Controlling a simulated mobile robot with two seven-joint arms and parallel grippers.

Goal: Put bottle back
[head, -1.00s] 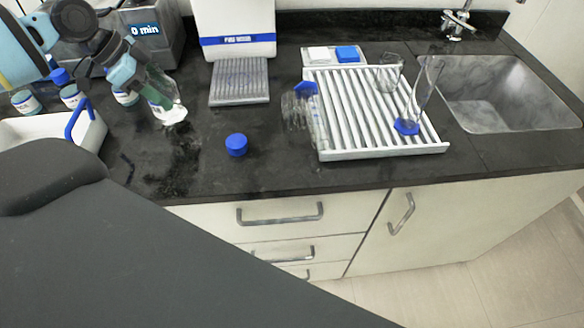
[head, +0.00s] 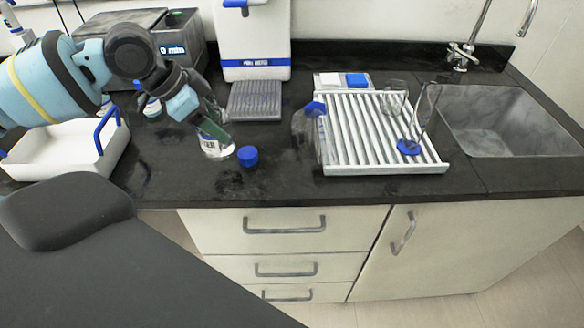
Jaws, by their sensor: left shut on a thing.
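My left gripper (head: 214,128) reaches in from the left and is shut on a clear bottle with a white label (head: 214,148). The bottle leans slightly, and the fingers and wrist hide its upper part. I cannot tell whether its base touches the counter. A blue cap (head: 248,157) lies on the counter just right of the bottle. Another small bottle (head: 151,107) stands behind my left arm, partly hidden. My right gripper is not in view.
A white tray with blue handles (head: 40,160) stands at the left. A white slatted rack (head: 375,135) with glassware is right, with a clear vessel (head: 305,135) beside it. The sink (head: 505,120) is far right. The counter front (head: 270,186) is clear.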

